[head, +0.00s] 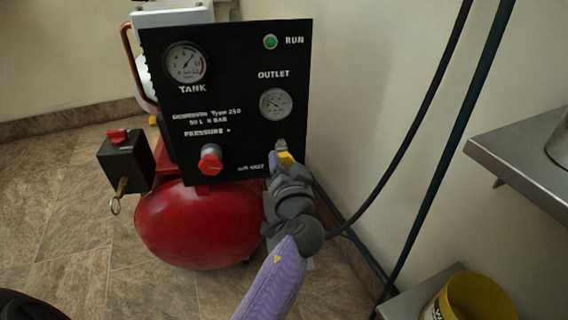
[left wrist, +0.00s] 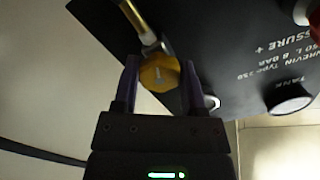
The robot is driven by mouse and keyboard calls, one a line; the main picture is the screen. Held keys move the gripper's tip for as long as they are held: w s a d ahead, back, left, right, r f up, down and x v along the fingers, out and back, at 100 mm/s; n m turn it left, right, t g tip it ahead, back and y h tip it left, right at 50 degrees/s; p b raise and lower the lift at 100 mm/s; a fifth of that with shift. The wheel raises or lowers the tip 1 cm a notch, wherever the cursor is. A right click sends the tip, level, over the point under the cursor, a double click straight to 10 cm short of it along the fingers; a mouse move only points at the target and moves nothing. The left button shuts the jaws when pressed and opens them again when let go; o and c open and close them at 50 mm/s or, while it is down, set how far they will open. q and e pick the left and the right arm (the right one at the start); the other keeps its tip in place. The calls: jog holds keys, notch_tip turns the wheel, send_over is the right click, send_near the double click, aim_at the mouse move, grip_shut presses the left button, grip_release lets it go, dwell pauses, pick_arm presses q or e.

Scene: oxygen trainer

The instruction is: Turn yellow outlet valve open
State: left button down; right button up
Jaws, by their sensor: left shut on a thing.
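The yellow outlet valve (head: 286,158) sits at the lower right corner of the black compressor panel (head: 235,60). My left gripper (head: 279,160) reaches up to it from below in the head view and hides part of it. In the left wrist view the yellow valve knob (left wrist: 159,74) lies between the two fingers of my left gripper (left wrist: 160,80), which is shut on it. A brass and metal fitting (left wrist: 138,20) runs out beside the knob. My right gripper is not in view.
The panel carries a tank gauge (head: 186,62), an outlet gauge (head: 276,104), a green run light (head: 270,41) and a red pressure knob (head: 210,160). A red tank (head: 190,225) is below. Dark hoses (head: 425,150) hang at right near a metal shelf (head: 515,145) and yellow bucket (head: 470,300).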

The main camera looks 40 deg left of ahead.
pick_arm(q)
jog(key=shift+f+n, duration=0.1)
jog(key=shift+n, duration=2)
jog(key=shift+c, duration=0.7)
grip_release()
